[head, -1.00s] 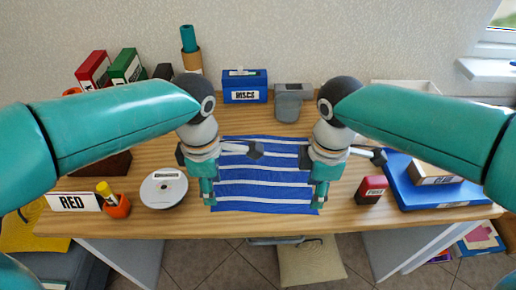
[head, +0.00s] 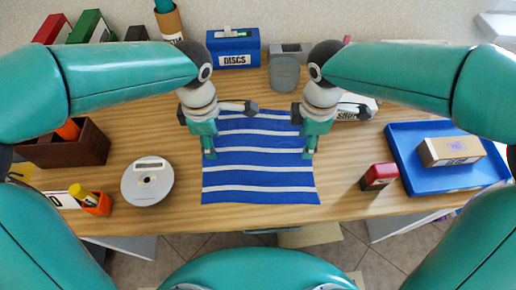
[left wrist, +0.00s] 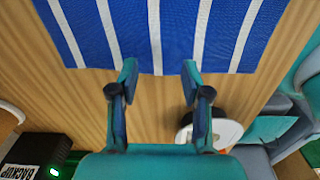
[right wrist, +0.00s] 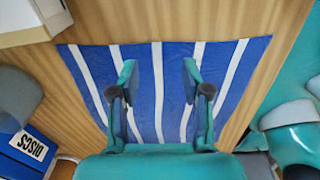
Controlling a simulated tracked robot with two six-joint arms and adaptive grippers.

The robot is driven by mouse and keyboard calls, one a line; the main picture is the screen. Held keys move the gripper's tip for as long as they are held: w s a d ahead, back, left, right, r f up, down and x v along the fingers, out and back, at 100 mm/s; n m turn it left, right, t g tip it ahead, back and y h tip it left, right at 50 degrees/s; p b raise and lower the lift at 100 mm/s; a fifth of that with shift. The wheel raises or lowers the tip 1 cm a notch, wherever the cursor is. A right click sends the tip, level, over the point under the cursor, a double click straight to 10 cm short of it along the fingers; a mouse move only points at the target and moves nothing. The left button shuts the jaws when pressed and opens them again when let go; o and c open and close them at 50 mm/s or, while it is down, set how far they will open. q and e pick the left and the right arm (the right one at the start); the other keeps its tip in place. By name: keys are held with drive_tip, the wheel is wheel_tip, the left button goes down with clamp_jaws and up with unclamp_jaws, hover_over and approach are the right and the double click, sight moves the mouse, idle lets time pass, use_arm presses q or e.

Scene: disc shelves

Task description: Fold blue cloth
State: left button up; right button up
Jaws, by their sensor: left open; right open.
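The blue cloth (head: 260,172) with white stripes lies spread flat on the wooden table in the head view. My left gripper (head: 209,154) is open and empty at the cloth's left edge. In the left wrist view its fingertips (left wrist: 159,72) are at the edge where the stripes end. My right gripper (head: 308,154) is open and empty near the cloth's right side. In the right wrist view its fingertips (right wrist: 158,70) are over the cloth, a little inside its edge. Whether either touches the cloth I cannot tell. My forearms hide part of the table's far side.
A disc (head: 147,182) and an orange cup (head: 98,204) are left of the cloth. A red box (head: 379,176) and a blue tray (head: 409,185) holding a carton (head: 450,151) are right. A blue DISCS box (head: 233,48) stands behind. Bare table surrounds the cloth.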

use_arm(q)
drive_tip(key=shift+f, duration=1.1)
use_arm(e)
drive_tip(key=shift+f, duration=1.05)
use_arm(q)
drive_tip(key=shift+f, duration=0.2)
use_arm(e)
drive_tip(key=shift+s+f, duration=0.1)
drive_tip(key=shift+f, duration=0.15)
use_arm(q)
drive_tip(key=shift+s, duration=0.15)
drive_tip(key=c, duration=0.8)
use_arm(e)
drive_tip(key=c, duration=0.8)
use_arm(q)
clamp_jaws()
use_arm(e)
clamp_jaws()
use_arm(q)
drive_tip(key=shift+s+f, duration=0.1)
drive_tip(key=shift+f, duration=0.05)
use_arm(e)
drive_tip(key=shift+s, duration=0.1)
drive_tip(key=shift+r, duration=0.1)
